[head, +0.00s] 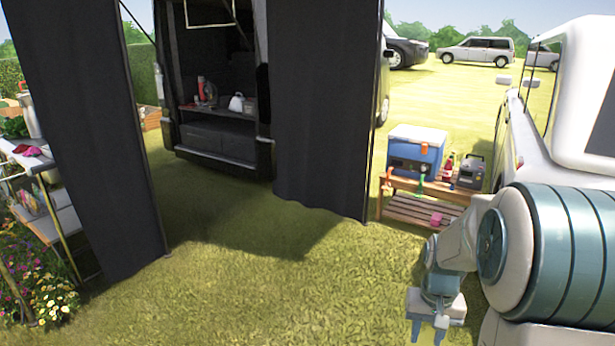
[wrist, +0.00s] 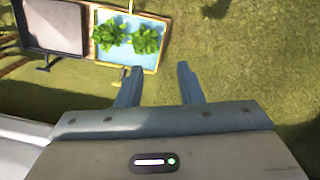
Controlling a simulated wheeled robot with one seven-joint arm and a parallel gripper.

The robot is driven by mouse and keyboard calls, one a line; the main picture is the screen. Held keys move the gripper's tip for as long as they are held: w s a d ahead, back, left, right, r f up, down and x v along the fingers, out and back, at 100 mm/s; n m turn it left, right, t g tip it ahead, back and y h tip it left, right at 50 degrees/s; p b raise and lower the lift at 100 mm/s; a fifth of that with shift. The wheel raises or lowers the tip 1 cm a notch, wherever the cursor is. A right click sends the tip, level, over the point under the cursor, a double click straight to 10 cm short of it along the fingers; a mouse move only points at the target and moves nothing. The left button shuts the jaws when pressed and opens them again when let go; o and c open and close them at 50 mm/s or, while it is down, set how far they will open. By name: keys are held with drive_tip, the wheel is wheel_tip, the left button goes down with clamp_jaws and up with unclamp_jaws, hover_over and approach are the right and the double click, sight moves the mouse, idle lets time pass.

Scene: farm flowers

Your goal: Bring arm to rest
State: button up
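My gripper (head: 428,330) hangs low at the right of the head view, pointing down over the grass, with the arm folded near my body. In the wrist view my gripper (wrist: 158,84) shows its two fingers apart, with nothing between them but grass. A blue tray (wrist: 127,57) with two leafy green plants (wrist: 145,40) lies beyond the fingertips at the top of the wrist view. The left fingertip overlaps the tray's lower edge in the picture. I cannot tell the distance between them.
A wooden bench (head: 408,208) with a blue cooler (head: 415,152) stands ahead at the right. A white vehicle (head: 563,110) is close on the right. Dark curtains (head: 322,110) hang ahead. A shelf table (head: 55,225) and flowers are at the left. The middle grass is clear.

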drive_tip(key=s+a+r+n+t+p, duration=0.1)
drive_tip(key=s+a+r+p, duration=0.2)
drive_tip(key=r, duration=0.4)
drive_tip(key=s+a+r+t+p, duration=0.1)
drive_tip(key=s+a+r+p, duration=0.3)
drive_tip(key=r, duration=0.4)
drive_tip(key=s+a+r+n+t+p, duration=0.1)
drive_tip(key=s+a+r+p, duration=0.2)
drive_tip(key=s+r+p, duration=0.2)
wheel_tip(320, 180, up, 4)
drive_tip(key=shift+s+a+f+n+p, duration=0.2)
drive_tip(key=shift+s+f+n+p, duration=0.1)
drive_tip(key=shift+s, duration=0.8)
